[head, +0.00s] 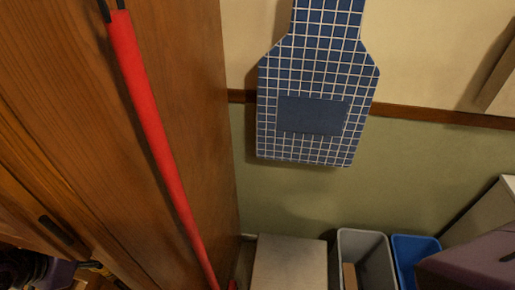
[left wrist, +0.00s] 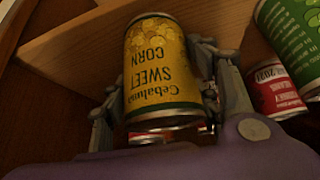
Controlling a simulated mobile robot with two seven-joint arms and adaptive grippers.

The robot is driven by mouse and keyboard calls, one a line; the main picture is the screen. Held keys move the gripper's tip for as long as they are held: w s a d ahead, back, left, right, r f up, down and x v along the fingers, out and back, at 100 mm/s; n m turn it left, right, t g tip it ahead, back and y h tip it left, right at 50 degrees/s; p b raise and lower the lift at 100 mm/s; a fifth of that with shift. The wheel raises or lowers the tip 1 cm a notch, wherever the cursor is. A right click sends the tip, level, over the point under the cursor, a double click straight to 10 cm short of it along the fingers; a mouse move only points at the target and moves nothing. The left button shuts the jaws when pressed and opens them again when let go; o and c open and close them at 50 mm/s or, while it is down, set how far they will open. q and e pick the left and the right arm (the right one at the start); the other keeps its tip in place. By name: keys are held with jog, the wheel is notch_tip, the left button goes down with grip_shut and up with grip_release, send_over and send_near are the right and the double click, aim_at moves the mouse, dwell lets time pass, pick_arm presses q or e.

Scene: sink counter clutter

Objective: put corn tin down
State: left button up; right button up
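The corn tin (left wrist: 157,70) is yellow with a "SWEET CORN" label that reads upside down in the left wrist view. My left gripper (left wrist: 160,85) has a finger on each side of the tin and appears closed on it. The tin is by a light wooden board or shelf edge (left wrist: 75,48); I cannot tell whether it touches it. The tin is not visible in the head view. My right gripper is in neither view.
A green tin (left wrist: 295,35) and a red tin (left wrist: 276,90) stand right of the gripper. Part of another tin (left wrist: 145,138) shows below the corn tin. The head view shows a wooden cabinet side (head: 190,100), a red pole (head: 150,120), a grey bin (head: 362,245) and a blue bin (head: 412,245).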

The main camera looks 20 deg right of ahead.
pick_arm(q)
jog(key=o, duration=0.5)
jog(key=shift+c, duration=0.2)
jog(key=p+v, duration=0.1)
jog(key=v, duration=0.6)
jog(key=shift+s+r, duration=0.2)
jog(key=shift+r, duration=0.15)
